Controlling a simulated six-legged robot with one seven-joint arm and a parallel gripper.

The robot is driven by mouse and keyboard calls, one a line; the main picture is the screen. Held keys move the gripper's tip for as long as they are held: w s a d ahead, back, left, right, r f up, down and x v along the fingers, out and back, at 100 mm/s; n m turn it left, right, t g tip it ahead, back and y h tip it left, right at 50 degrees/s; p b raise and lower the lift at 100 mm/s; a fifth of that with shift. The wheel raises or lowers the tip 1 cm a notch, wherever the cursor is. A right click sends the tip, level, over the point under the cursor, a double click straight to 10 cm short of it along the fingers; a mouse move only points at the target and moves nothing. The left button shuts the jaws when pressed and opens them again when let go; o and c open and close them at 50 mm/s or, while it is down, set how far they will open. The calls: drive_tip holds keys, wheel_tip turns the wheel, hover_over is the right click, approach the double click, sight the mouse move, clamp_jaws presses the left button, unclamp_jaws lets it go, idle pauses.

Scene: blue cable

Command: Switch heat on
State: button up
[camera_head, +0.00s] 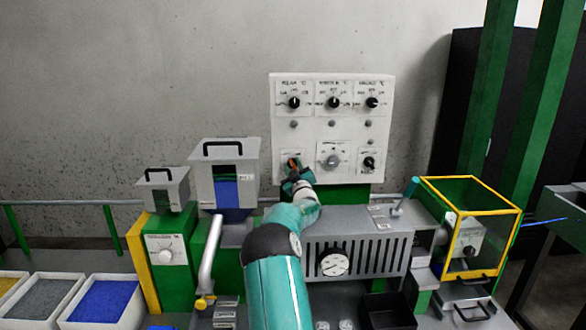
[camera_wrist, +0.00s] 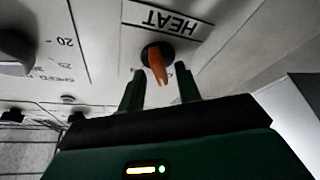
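The white control panel (camera_head: 322,128) stands against the wall, with knobs in an upper and a lower row. The heat switch (camera_wrist: 158,62) is an orange knob on a dark round base, next to an upside-down "HEAT" label (camera_wrist: 167,19) in the wrist view. In the head view the switch (camera_head: 292,163) is at the panel's lower left, partly hidden by my gripper (camera_head: 297,177). In the wrist view my gripper (camera_wrist: 160,84) is open, its two green fingers apart, one to each side of the knob's tip. I cannot tell whether they touch it.
A grey speed knob (camera_head: 332,161) is right of the switch; a small black knob (camera_head: 369,163) is farther right. A grey hopper (camera_head: 224,175) stands left of my arm. A yellow-framed box (camera_head: 468,232) is at the right. A vented grey machine (camera_head: 357,243) sits below the panel.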

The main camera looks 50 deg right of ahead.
clamp_jaws()
drive_tip(key=shift+m, duration=0.4)
drive_tip(key=m+g+h, duration=0.1)
drive_tip(key=m, duration=0.3)
drive_tip(key=m+g+h, duration=0.1)
drive_tip(key=m+h, duration=0.1)
drive_tip(key=m, duration=0.1)
drive_tip(key=shift+m, duration=0.4)
drive_tip(key=m+g+h, duration=0.1)
drive_tip(key=m+g, duration=0.1)
drive_tip(key=m, duration=0.2)
drive_tip(key=m+g+h, duration=0.1)
drive_tip(key=m+g, duration=0.1)
drive_tip(key=m, duration=0.2)
drive_tip(key=shift+f+m+h, duration=0.1)
drive_tip(key=shift+m+h, duration=0.2)
drive_tip(key=shift+m+g, duration=0.3)
drive_tip(key=shift+g, duration=0.1)
unclamp_jaws()
